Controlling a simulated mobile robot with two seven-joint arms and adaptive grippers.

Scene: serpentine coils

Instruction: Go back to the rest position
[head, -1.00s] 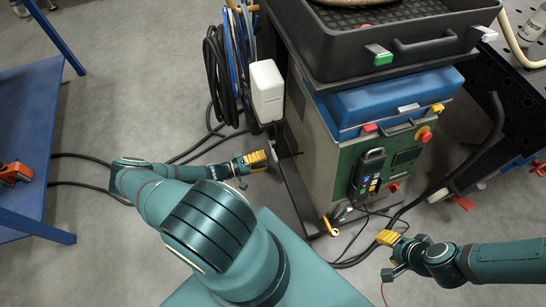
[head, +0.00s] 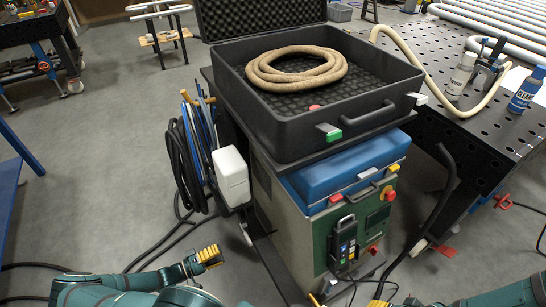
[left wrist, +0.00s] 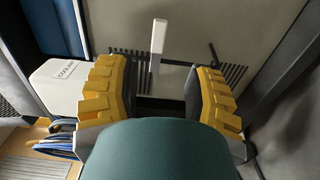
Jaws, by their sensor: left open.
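My left gripper (head: 209,256) has yellow finger pads and is low over the floor, just left of the wheeled machine cart (head: 290,205). In the left wrist view its two fingers (left wrist: 157,95) stand apart with nothing held between them. A pale upright lever shows beyond the gap, against the cart's side. My right gripper (head: 380,303) shows only as a yellow tip at the bottom edge, in front of the cart; its jaws are cut off.
A black open case (head: 270,140) holding a coiled tan hose (head: 296,67) sits on the cart. A white bottle (head: 231,176) and hanging cables (head: 185,165) are on its left side. A perforated table (head: 490,130) stands right. Floor at left is mostly clear, with cables.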

